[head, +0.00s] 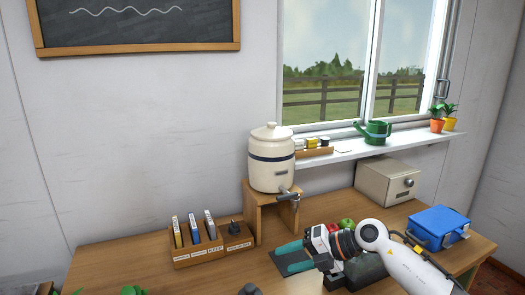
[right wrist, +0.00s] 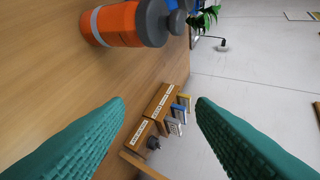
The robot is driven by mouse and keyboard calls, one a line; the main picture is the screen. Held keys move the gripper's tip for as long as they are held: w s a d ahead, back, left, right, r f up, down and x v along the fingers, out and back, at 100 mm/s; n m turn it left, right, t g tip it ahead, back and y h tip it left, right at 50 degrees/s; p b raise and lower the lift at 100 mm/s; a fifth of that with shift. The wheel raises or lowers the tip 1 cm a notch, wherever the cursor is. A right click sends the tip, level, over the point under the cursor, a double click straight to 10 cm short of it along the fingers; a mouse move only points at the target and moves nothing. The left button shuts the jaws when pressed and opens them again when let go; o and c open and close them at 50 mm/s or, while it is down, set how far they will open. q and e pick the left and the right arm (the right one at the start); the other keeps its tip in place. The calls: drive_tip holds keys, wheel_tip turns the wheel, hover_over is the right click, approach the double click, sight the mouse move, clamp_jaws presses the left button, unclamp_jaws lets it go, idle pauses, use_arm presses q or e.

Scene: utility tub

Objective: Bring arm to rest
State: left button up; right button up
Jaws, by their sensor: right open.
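My right arm comes in from the lower right in the head view. Its gripper (head: 284,260) has teal fingers spread apart above the wooden table, in front of the drinks crock. In the right wrist view the two teal fingers (right wrist: 160,102) are wide apart with nothing between them. My left arm and gripper are not in view.
The crock (head: 271,160) with a tap stands on a wooden stand (head: 263,212). A labelled wooden organiser (head: 205,254) is to its left, a blue box (head: 438,226) at right. An orange bottle (right wrist: 118,24) is near the fingers.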

drive_tip(key=s+a+r+m+t+y, duration=0.4)
drive_tip(key=a+r+m+t+y, duration=0.15)
drive_tip(key=m+t, duration=0.3)
drive_tip(key=s+d+f+m+t+h, duration=0.2)
drive_tip(key=d+f+m+t+h, duration=0.15)
drive_tip(key=d+m+h, duration=0.45)
drive_tip(key=s+d+f+m+t+h, duration=0.25)
drive_tip(key=d+f+m+h, duration=0.3)
drive_tip(key=m+h, duration=0.4)
drive_tip(key=s+d+f+m+g, duration=0.5)
drive_tip(key=s+f, duration=0.3)
drive_tip(key=s+f+m+g, duration=0.1)
drive_tip(key=s+f+g, duration=0.3)
drive_tip(key=s, duration=0.5)
drive_tip(key=s+f+g, duration=0.4)
drive_tip(key=s+g, duration=0.1)
drive_tip(key=s, duration=0.5)
wheel_tip(320, 180, down, 25)
drive_tip(key=g, duration=0.1)
drive_tip(key=s+d+f+g, duration=0.1)
drive_tip(key=s+d+f, duration=0.2)
drive_tip(key=s+f, duration=1.3)
drive_tip(key=shift+s+d+f, duration=0.15)
drive_tip(key=shift+s+f, duration=0.25)
drive_tip(key=shift+s, duration=0.45)
